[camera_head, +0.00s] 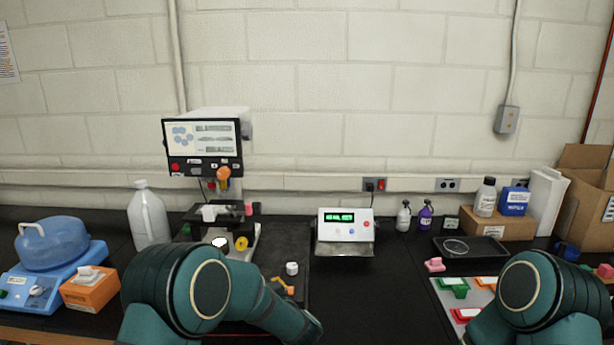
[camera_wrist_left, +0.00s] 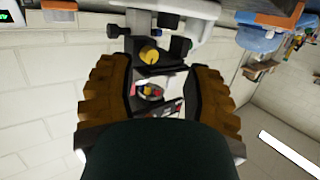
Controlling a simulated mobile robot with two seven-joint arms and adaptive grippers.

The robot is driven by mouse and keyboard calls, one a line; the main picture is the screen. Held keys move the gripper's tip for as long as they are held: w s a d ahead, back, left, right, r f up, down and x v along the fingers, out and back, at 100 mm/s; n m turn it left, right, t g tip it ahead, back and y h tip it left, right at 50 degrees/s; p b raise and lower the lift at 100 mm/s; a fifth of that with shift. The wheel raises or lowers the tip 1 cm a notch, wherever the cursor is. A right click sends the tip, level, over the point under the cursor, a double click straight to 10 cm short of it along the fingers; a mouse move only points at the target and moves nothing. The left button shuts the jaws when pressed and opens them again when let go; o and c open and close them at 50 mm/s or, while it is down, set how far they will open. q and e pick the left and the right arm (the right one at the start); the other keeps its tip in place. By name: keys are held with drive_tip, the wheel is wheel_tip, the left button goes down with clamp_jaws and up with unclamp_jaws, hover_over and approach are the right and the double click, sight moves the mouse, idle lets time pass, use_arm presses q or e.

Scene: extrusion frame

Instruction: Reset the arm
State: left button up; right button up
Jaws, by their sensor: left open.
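My left arm (camera_head: 205,295) comes in from the left of the head view and bends toward the lower middle. Its gripper is not clearly visible there. In the left wrist view my left gripper (camera_wrist_left: 158,98) has its two brown ridged fingers spread apart with nothing held between them. Beyond the fingers is a dark instrument with a yellow knob (camera_wrist_left: 150,55); I cannot tell its distance from them. My right arm (camera_head: 530,295) shows at the lower right of the head view, and its gripper is hidden or out of frame.
A monitor unit (camera_head: 203,145), a white jug (camera_head: 148,215) and a blue device (camera_head: 50,255) stand at the left. A box with a green display (camera_head: 345,230) stands mid-bench. Bottles, cartons and a black tray (camera_head: 470,257) are at the right. The bench front between my arms is mostly clear.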

use_arm(q)
drive_tip(key=s+f+m+g+h+b, duration=0.15)
drive_tip(key=s+f+h, duration=0.35)
drive_tip(key=f, duration=0.5)
drive_tip(key=s+f+m+g+h+b, duration=0.1)
drive_tip(key=s+f+m+g+h, duration=0.15)
drive_tip(key=s+f, duration=0.6)
drive_tip(key=s+f+g+h+b, duration=0.1)
drive_tip(key=s+f+g+h, duration=0.1)
drive_tip(key=s, duration=0.7)
drive_tip(key=s+d+f+g+h+b, duration=0.1)
drive_tip(key=s+f+g+h, duration=0.2)
drive_tip(key=s, duration=0.7)
wheel_tip(320, 180, down, 4)
drive_tip(key=shift+s+r+g, duration=0.15)
drive_tip(key=shift+s+g, duration=0.1)
drive_tip(key=shift+g, duration=0.95)
